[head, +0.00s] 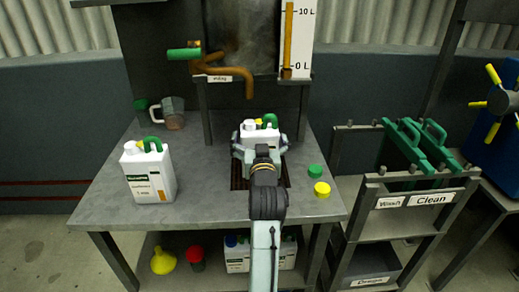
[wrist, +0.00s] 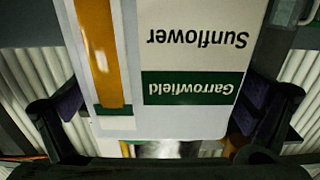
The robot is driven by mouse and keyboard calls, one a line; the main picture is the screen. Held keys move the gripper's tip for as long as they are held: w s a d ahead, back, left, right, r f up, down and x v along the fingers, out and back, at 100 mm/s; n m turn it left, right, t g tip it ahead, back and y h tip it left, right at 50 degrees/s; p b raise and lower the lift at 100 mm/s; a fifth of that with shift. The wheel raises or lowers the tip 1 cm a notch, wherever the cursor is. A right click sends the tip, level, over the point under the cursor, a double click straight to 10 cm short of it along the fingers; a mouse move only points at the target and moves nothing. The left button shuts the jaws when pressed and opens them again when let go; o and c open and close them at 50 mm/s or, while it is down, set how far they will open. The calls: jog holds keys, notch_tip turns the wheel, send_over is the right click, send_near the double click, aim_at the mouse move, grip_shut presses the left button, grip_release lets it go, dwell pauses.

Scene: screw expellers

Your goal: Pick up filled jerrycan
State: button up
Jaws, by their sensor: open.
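A white jerrycan (head: 260,132) with a green handle stands on the workbench below the spout, largely hidden by my gripper (head: 260,150). In the wrist view its label (wrist: 192,85) reads "Garrowfield" and "Sunflower" upside down, beside a yellow-orange strip (wrist: 100,50). My gripper (wrist: 160,105) is open, with one finger on each side of this jerrycan; gaps show between fingers and can. A second white jerrycan (head: 149,172) with a green handle stands upright at the bench's left, away from my gripper.
The grey workbench (head: 215,208) has green (head: 315,171) and yellow (head: 322,189) caps at right and a jug (head: 173,112) at the back left. The brown spout (head: 248,82) hangs above the can. More containers sit on the lower shelf.

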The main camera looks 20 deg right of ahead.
jog(key=c, duration=1.8)
jog(key=shift+r, duration=0.15)
